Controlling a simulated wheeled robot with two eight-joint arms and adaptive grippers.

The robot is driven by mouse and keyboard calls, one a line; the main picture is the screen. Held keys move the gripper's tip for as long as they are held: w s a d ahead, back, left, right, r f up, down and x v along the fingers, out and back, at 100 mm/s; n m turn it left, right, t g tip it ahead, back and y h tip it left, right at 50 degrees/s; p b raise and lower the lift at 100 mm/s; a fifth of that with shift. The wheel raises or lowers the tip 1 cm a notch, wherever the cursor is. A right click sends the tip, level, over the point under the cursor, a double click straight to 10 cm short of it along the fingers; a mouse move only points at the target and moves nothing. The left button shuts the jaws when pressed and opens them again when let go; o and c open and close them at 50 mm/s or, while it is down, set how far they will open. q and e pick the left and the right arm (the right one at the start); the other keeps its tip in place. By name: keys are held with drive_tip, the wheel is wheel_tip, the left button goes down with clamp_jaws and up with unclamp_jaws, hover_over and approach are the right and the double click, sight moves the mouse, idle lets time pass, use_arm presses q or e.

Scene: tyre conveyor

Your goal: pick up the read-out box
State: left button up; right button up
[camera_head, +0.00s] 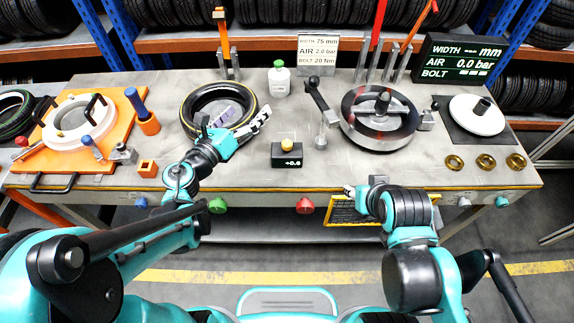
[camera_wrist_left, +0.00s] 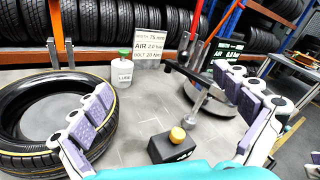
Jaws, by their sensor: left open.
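The read-out box (camera_head: 287,160) is a small dark box with a lit +0.6 display and a yellow knob on top. It stands upright near the front middle of the bench. It also shows at the lower middle of the left wrist view (camera_wrist_left: 172,149).
A black tyre (camera_head: 219,104) lies behind my left gripper. A white bottle (camera_head: 279,80), a lever (camera_head: 318,98) and a round metal wheel fixture (camera_head: 380,137) stand behind the box. A yellow-edged dark board (camera_head: 345,211) is by my right gripper. Bare bench surrounds the box.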

sight(284, 150)
use_arm(q)
drive_tip(key=s+d+f+m+g+h+b, duration=0.1)
drive_tip(key=s+d+f+m+g, duration=0.2)
drive_tip(key=f, duration=0.4)
drive_tip(key=s+f+m+g+b, duration=0.1)
drive_tip(key=f+m+g, duration=0.2)
drive_tip(key=f+m, duration=0.35)
drive_tip(key=shift+n, duration=0.65)
drive_tip(key=x, duration=0.2)
drive_tip(key=b+x, duration=0.1)
drive_tip(key=x, duration=0.2)
drive_tip(key=b+x, duration=0.1)
drive_tip(key=x, duration=0.1)
drive_tip(key=shift+s+d+f, duration=0.2)
drive_tip(key=shift+d+f, duration=0.05)
drive_tip(key=shift+f, duration=0.1)
drive_tip(key=shift+w+d, duration=0.25)
drive_tip(key=shift+w, duration=0.05)
use_arm(e)
wheel_tip(284, 150, down, 6)
drive_tip(key=shift+r, duration=0.25)
use_arm(q)
drive_tip(key=shift+s, duration=0.15)
clamp_jaws()
use_arm(e)
drive_tip(key=shift+s, duration=0.1)
